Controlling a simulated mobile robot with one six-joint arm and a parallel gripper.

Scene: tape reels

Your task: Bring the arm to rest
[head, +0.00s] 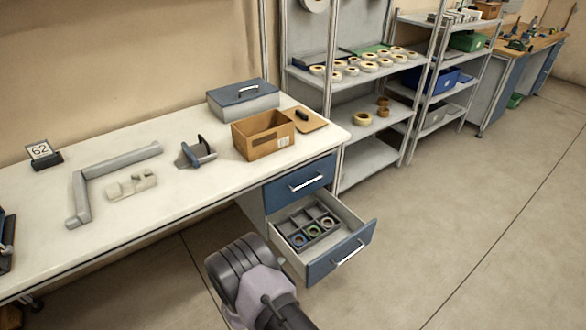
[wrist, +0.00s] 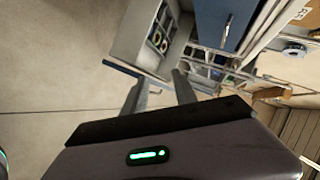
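My arm (head: 245,275) reaches in from the bottom of the head view, in front of the workbench and close to the open drawer (head: 352,222). In the head view I cannot make out my fingertips. In the wrist view my gripper (wrist: 158,84) has its two grey fingers apart, with nothing held between them. The open drawer also shows beyond the fingers in the wrist view (wrist: 128,68). A divided grey insert (head: 297,217) in the drawer holds several small tape reels (head: 312,231) in its front compartments.
The workbench (head: 120,235) carries a cardboard box (head: 263,135), a grey-blue case (head: 243,100), a tape dispenser (head: 197,152) and a number 62 sign (head: 43,153). The drawer above (head: 300,184) is closed. Shelving (head: 370,165) with tape rolls stands behind. The floor at right is clear.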

